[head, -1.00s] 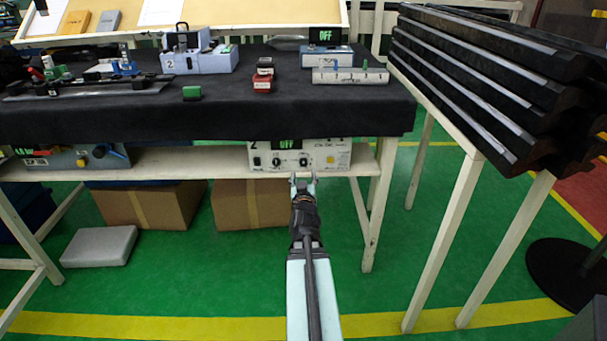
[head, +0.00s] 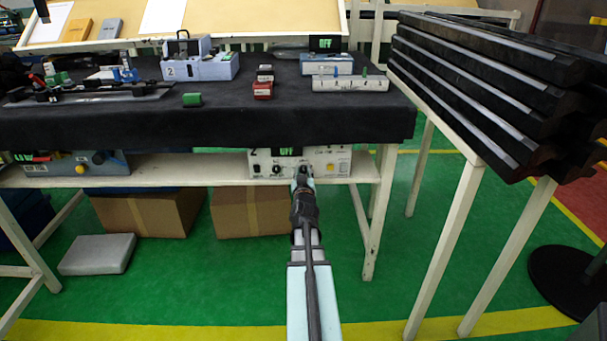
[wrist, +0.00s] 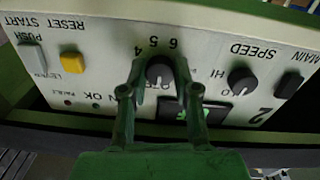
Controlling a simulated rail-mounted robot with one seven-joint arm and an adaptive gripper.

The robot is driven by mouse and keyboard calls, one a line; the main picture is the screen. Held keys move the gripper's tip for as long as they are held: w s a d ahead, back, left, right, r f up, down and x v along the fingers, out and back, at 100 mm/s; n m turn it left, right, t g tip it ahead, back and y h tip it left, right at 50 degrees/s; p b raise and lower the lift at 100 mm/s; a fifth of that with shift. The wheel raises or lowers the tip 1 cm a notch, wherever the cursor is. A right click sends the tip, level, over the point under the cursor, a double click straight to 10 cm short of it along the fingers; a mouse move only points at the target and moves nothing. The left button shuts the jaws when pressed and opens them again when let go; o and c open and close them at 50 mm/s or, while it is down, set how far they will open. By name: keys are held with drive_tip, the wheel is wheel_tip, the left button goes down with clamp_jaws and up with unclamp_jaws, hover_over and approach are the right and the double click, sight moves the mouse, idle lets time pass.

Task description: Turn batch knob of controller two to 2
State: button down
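Controller two (head: 335,168) is a pale box on the shelf under the black-covered table, with a dark display reading OFF in green. The wrist view shows its panel (wrist: 110,60) upside down, with a large 2 printed at the right. The dark round batch knob (wrist: 160,71) has 4, 5 and 6 visible around it; its other numbers are hidden and its pointer is unclear. My gripper (head: 303,172) is at the panel. In the wrist view its fingertips (wrist: 160,66) stand on either side of the batch knob, apart, with small gaps seeming to remain.
The SPEED knob (wrist: 241,80) and black MAIN switch (wrist: 288,84) are right of the batch knob in the wrist view. A yellow RESET button (wrist: 73,62) and grey START button (wrist: 32,56) are left. The tabletop edge (head: 220,130) overhangs the shelf.

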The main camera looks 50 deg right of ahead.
idle(0.4)
drive_tip(key=m, duration=0.4)
drive_tip(key=shift+m+b, duration=0.45)
drive_tip(key=shift+m, duration=1.35)
drive_tip(key=c, duration=0.8)
unclamp_jaws()
drive_tip(key=shift+c, duration=0.2)
drive_tip(key=shift+a, duration=0.1)
